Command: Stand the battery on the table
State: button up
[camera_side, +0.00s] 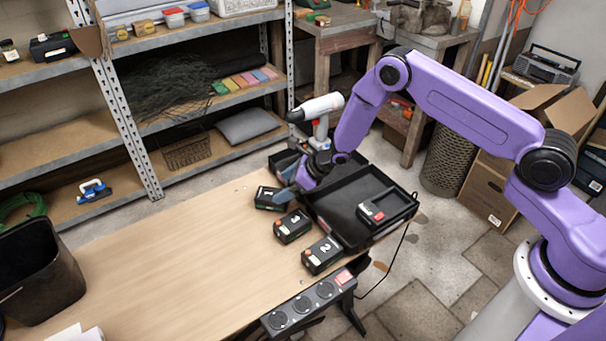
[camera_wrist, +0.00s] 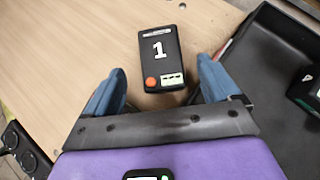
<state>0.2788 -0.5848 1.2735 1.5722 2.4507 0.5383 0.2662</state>
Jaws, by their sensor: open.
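In the wrist view a black battery marked 1 (camera_wrist: 160,60) lies on the wooden table with its numbered face up. It has an orange button and a small pale label at its near end. My gripper (camera_wrist: 160,88) is open, with blue fingers on either side of the battery's near end. Gaps show between the fingers and the battery. In the side view my gripper (camera_side: 281,196) is low beside it. The table (camera_side: 170,250) is light wood.
Batteries marked 3 (camera_side: 293,226) and 2 (camera_side: 322,254) lie along the table edge. A black tray (camera_side: 336,222) is close on the right, with another battery (camera_side: 376,210) in it. A drill (camera_side: 320,112) stands behind. The table's left and middle are clear, beside a black bin (camera_side: 38,275).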

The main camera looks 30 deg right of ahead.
jog(key=v, duration=0.7)
jog(key=shift+s+d+r, duration=0.15)
jog(key=shift+d+r, duration=0.05)
jog(key=s+a+r+n+g+y, duration=0.3)
jog(key=s+a+r+n+g, duration=0.1)
jog(key=s+a+r+n, duration=0.55)
jog(key=s+a+r+n+g, duration=0.1)
jog(key=s+r+n+g, duration=0.1)
jog(key=s+r+n, duration=0.3)
jog(key=s+r+n+g, duration=0.2)
jog(key=s+n, duration=0.2)
jog(key=s, duration=0.3)
jog(key=s+d+r+n+g+h, duration=0.1)
jog(key=s+d+r+n+h, duration=0.25)
jog(key=s+d+n, duration=0.4)
jog(key=s+d+r+n+g+h, duration=0.15)
jog(key=s+d+n+h, duration=0.3)
jog(key=s+n, duration=0.45)
jog(key=s+d+r+n+t+h, duration=0.1)
jog(key=d+n+t, duration=0.3)
jog(key=d, duration=0.3)
jog(key=shift+s+n, duration=0.3)
jog(key=shift+s, duration=0.1)
